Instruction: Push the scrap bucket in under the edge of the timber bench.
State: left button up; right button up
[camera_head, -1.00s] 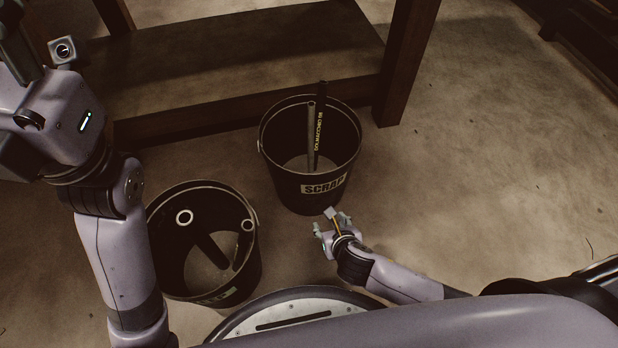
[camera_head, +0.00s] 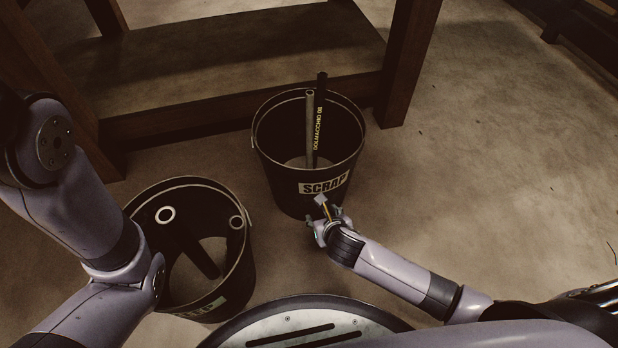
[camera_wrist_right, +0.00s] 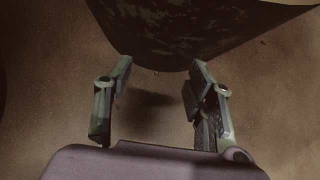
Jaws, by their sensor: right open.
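A black scrap bucket (camera_head: 287,187) with a pale SCRAP label stands upright on the floor in the head view. It is just in front of the low board of the timber bench (camera_head: 155,118), left of the bench's right front leg (camera_head: 408,65). Two hose pieces (camera_head: 315,125) stick up out of it. My right gripper (camera_head: 325,217) is low at the bucket's near side. In the right wrist view its open jaws (camera_wrist_right: 162,75) face the dark bucket wall (camera_wrist_right: 190,28), with nothing between them. I cannot tell whether they touch it. My left gripper is out of view.
A second black scrap bucket (camera_head: 242,268) with hose pieces inside stands at the near left, close to my left arm and base. The floor (camera_head: 510,170) on the right is clear.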

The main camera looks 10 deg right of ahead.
jog(key=shift+w+f, duration=0.35)
jog(key=shift+w+a+p, duration=0.1)
jog(key=shift+w+p, duration=0.35)
jog(key=shift+w, duration=1.9)
jog(key=shift+w+a, duration=0.1)
jog(key=shift+w, duration=2.25)
